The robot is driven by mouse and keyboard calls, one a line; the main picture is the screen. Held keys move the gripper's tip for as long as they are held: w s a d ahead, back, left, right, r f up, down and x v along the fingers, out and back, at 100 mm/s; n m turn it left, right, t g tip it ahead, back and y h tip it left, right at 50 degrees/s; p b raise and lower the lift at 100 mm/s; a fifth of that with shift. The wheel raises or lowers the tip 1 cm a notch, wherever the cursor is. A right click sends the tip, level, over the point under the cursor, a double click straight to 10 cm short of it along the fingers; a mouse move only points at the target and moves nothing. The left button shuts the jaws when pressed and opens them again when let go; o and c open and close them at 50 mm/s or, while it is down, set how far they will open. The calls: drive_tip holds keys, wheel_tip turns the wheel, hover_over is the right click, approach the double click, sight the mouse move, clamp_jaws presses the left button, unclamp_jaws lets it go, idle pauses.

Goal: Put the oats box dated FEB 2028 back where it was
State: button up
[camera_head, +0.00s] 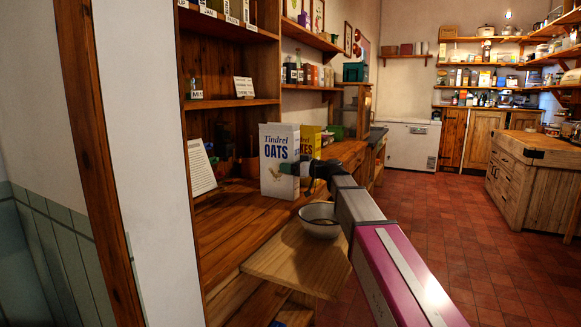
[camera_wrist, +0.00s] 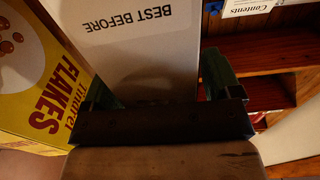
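The white oats box (camera_head: 279,172), with "Tindrel OATS" in blue, stands upright over the wooden counter in the head view. I cannot tell if its base touches the wood. My gripper (camera_head: 309,172) is at its right side. In the wrist view the pale box face (camera_wrist: 150,45) with "BEST BEFORE" printed upside down lies between my fingers (camera_wrist: 160,88), which appear to press on both its sides. No date is readable there. A yellow flakes box (camera_head: 311,141) stands just behind the oats box; it also fills the left of the wrist view (camera_wrist: 35,75).
A bowl (camera_head: 318,230) sits on a pale wooden board (camera_head: 290,262) below my arm. The pine shelf unit (camera_head: 230,103) at left holds small label cards, a jar and a leaning printed sheet (camera_head: 201,168). Counter left of the oats box (camera_head: 235,215) is clear. Open tiled floor lies right.

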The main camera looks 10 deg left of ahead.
drive_tip(key=v, duration=1.2)
